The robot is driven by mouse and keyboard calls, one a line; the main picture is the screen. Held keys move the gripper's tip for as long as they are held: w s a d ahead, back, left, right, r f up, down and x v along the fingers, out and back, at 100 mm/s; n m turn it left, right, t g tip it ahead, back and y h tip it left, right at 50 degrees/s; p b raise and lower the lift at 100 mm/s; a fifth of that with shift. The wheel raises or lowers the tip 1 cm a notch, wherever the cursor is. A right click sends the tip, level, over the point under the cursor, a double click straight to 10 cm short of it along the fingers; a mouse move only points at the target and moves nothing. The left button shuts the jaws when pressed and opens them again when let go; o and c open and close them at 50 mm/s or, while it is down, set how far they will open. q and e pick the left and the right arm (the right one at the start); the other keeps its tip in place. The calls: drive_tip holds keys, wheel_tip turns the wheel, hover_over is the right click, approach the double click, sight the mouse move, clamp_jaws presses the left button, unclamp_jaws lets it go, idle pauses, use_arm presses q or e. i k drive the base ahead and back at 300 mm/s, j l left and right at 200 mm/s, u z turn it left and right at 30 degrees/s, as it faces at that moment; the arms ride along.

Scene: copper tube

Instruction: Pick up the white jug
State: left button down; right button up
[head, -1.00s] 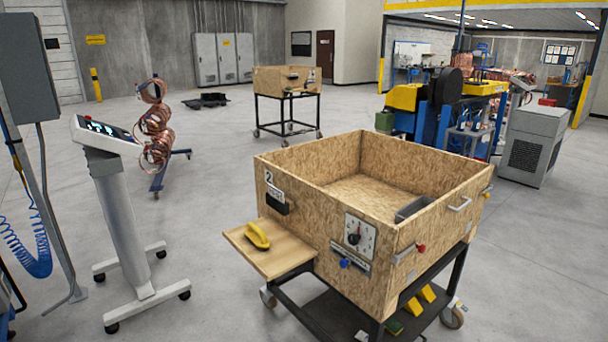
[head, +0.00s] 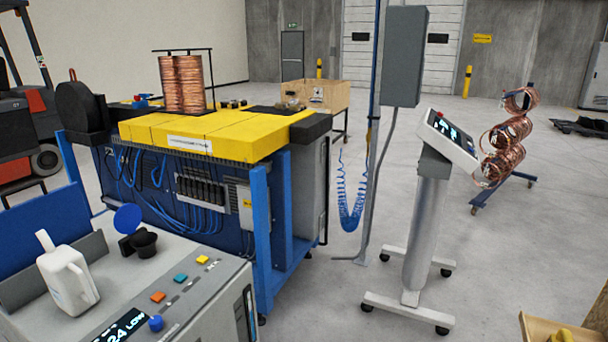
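The white jug (head: 68,278) stands upright on top of a grey machine cabinet (head: 185,283) at the lower left of the head view. Its handle faces right and a short spout or neck rises at its upper left. Nothing touches it from my side. Neither of my grippers shows in the head view.
A black cup-shaped fitting with a blue lid (head: 128,218) is right beside the jug. Buttons and a display sit on the cabinet. A blue and yellow machine (head: 215,135) stands behind. A control stand (head: 425,225) is to the right, with open floor around it.

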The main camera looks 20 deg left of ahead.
sight(65, 271)
drive_tip(key=i+l+u, duration=0.15)
drive_tip(key=u, duration=0.3)
drive_tip(key=i+l+u, duration=0.2)
drive_tip(key=u, duration=0.25)
drive_tip(key=i+l+u, duration=0.15)
drive_tip(key=l+u, duration=0.15)
drive_tip(key=u, duration=0.2)
drive_tip(key=i+l+u, duration=0.1)
drive_tip(key=l+u, duration=0.2)
drive_tip(key=u, duration=0.15)
drive_tip(key=l+u, duration=0.3)
drive_tip(key=u, duration=0.15)
drive_tip(key=l+u, duration=0.25)
drive_tip(key=l, duration=0.25)
drive_tip(key=l+u, duration=0.25)
drive_tip(key=l, duration=0.25)
drive_tip(key=j+z, duration=0.15)
drive_tip(key=z, duration=0.2)
drive_tip(key=i+j+z, duration=0.1)
drive_tip(key=z, duration=0.3)
drive_tip(key=j+z, duration=0.35)
drive_tip(key=i+l, duration=0.05)
drive_tip(key=l, duration=0.05)
